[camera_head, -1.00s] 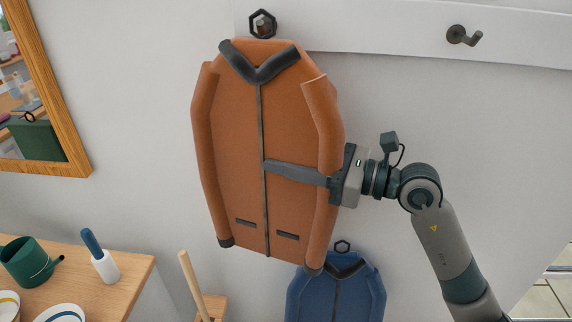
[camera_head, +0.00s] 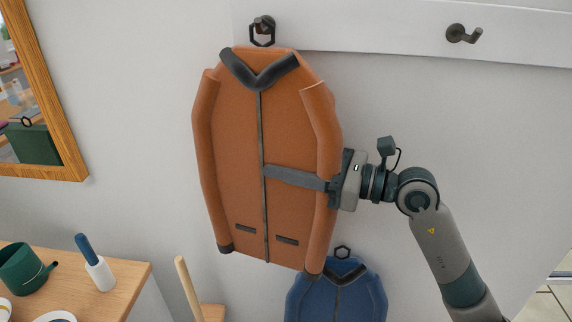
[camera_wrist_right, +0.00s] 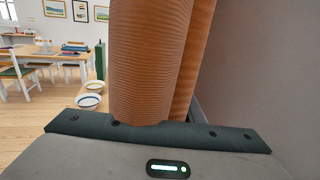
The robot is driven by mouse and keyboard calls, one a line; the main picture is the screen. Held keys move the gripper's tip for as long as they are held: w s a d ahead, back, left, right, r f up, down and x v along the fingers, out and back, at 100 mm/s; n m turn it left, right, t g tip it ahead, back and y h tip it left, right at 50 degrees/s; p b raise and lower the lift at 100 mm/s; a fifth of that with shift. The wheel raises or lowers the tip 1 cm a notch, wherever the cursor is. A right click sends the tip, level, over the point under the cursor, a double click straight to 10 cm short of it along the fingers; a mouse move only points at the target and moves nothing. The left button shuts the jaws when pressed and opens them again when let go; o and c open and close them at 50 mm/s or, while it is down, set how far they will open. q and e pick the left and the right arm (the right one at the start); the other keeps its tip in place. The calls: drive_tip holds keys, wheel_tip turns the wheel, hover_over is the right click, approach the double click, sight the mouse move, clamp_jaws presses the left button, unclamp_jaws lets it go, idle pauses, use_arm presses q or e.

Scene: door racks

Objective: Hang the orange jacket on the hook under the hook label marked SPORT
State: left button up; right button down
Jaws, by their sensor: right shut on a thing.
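The orange jacket (camera_head: 232,140) hangs upright against the wall, with a dark collar and a dark hexagonal loop (camera_head: 262,41) above it. The loop appears to be around the left hook (camera_head: 264,22), with the hook in its upper part; whether they touch is hard to tell. My right gripper (camera_head: 295,178) is shut on the jacket at its right side, one finger lying across the front. The orange sleeve (camera_wrist_right: 150,60) fills the middle of the right wrist view. No SPORT label is in view. My left gripper is not in view.
A second hook (camera_head: 463,34) on the white rail (camera_head: 380,28) is empty. A blue jacket (camera_head: 338,297) with its own loop is below right. A wood-framed mirror (camera_head: 62,130) is at left, above a table (camera_head: 125,290) with a green mug (camera_head: 22,270).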

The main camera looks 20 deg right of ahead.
drive_tip(key=c, duration=1.1)
unclamp_jaws()
use_arm(q)
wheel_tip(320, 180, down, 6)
drive_tip(key=b, duration=0.7)
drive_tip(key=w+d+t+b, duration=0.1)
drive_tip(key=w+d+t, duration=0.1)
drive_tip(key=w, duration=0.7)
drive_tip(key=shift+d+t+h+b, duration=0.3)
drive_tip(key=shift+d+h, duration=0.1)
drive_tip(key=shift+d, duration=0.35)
use_arm(e)
drive_tip(key=shift+v, duration=8.75)
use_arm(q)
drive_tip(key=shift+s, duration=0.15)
